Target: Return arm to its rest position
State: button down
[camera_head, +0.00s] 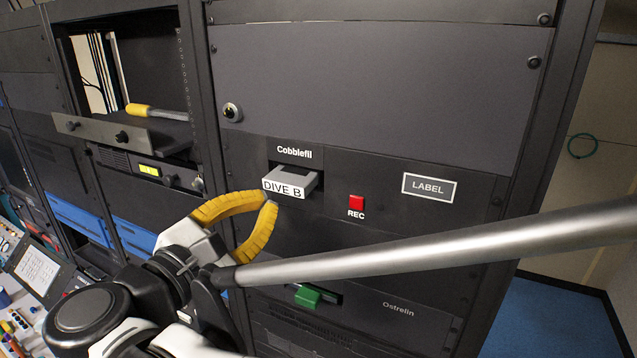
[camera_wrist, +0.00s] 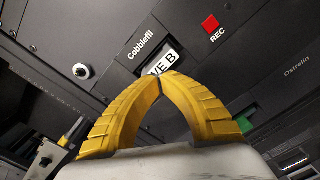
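My gripper (camera_head: 270,201) has two curved yellow ridged fingers whose tips meet. It is shut with nothing seen between the tips, and the fingers form an empty loop. In the wrist view the fingertips (camera_wrist: 160,79) also come together. They are just in front of and below a grey cassette labelled DIVE B (camera_head: 287,187). The cassette sticks partly out of its slot in the Cobblefil unit (camera_head: 345,164). In the wrist view the fingertips cover part of its label (camera_wrist: 167,61). I cannot tell whether they touch it.
A red REC button (camera_head: 356,202) and LABEL plate (camera_head: 429,187) are right of the slot. A green lever (camera_head: 308,295) is on the Ostrelin panel below. A keylock (camera_head: 232,112) is above left. A shelf (camera_head: 125,132) with a yellow-handled tool (camera_head: 139,110) juts out left.

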jog(key=v, duration=0.6)
jog(key=m+g, duration=0.7)
send_over(414, 297)
jog(key=a, duration=0.7)
jog(key=shift+y, duration=0.3)
jog(key=f, duration=1)
jog(key=shift+w+a+f, duration=0.1)
jog(key=shift+a+f, duration=0.1)
jog(key=shift+f, duration=0.1)
jog(key=d+f+m, duration=0.1)
jog(key=d, duration=0.1)
jog(key=s+d+f+m+g+y, duration=0.1)
jog(key=d, duration=0.1)
jog(key=s+d+f+m, duration=0.1)
jog(key=d+f+m, duration=0.1)
jog(key=shift+s+f+g, duration=0.1)
jog(key=shift+s+g, duration=0.05)
jog(key=shift+g, duration=0.25)
jog(key=s+d+f+m+y, duration=0.5)
jog(key=s+d+f+m, duration=0.15)
jog(key=m, duration=0.65)
notch_tip(414, 297, down, 35)
jog(key=b, duration=3.4)
jog(key=shift+s+g+b, duration=0.15)
jog(key=shift+g+b, duration=0.15)
jog(key=shift+b, duration=0.1)
